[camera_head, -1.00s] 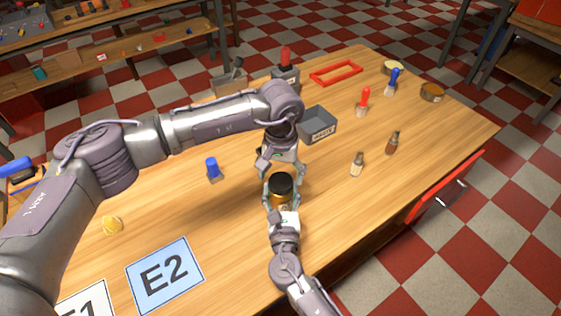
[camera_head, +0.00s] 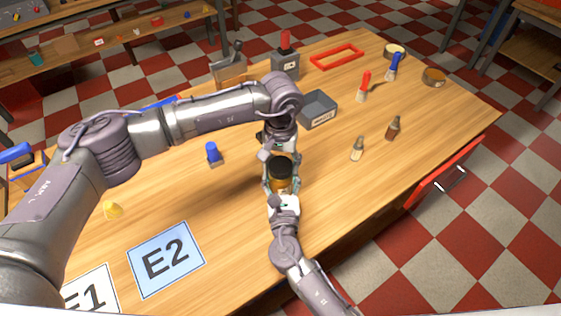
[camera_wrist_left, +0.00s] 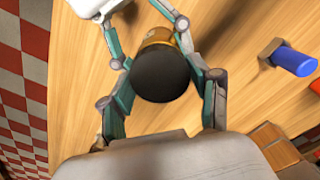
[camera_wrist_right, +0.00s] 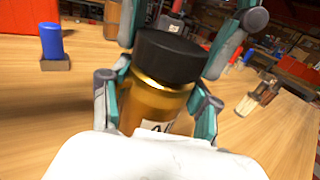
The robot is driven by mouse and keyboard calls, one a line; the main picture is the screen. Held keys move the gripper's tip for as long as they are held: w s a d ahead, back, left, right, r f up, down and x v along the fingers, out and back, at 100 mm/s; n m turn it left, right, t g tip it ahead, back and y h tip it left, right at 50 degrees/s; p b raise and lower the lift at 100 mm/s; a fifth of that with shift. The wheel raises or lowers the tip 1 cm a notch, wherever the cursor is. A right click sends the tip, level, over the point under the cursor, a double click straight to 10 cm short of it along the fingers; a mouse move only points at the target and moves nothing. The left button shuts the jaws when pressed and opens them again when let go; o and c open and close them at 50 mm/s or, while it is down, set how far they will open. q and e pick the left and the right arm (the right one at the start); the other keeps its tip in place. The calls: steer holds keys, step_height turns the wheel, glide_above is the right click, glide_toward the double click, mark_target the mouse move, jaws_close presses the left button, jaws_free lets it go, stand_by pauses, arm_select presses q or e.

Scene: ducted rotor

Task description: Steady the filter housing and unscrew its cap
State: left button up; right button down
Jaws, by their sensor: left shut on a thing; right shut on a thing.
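The filter housing is an amber jar-like body (camera_wrist_right: 150,108) with a white label, standing upright with a black cap (camera_wrist_right: 167,57) on top. In the head view the housing (camera_head: 280,185) is near the table's front edge. My right gripper (camera_head: 282,192) comes from the near side and is shut on the amber body, one finger on each side. My left gripper (camera_head: 279,160) reaches over from the far side and is shut on the black cap. In the left wrist view the cap (camera_wrist_left: 161,75) sits between its fingers and hides most of the body.
Small bottles (camera_head: 358,149) stand to the right. A red drawer front (camera_head: 445,173) juts from the table edge.

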arm_select(q)
steer(key=n, duration=2)
steer(key=shift+n, duration=0.3)
steer(key=n, duration=0.4)
steer(key=shift+n, duration=0.4)
steer(key=n, duration=0.5)
steer(key=shift+r, duration=0.1)
steer(key=n, duration=1.2)
steer(key=shift+n, duration=0.3)
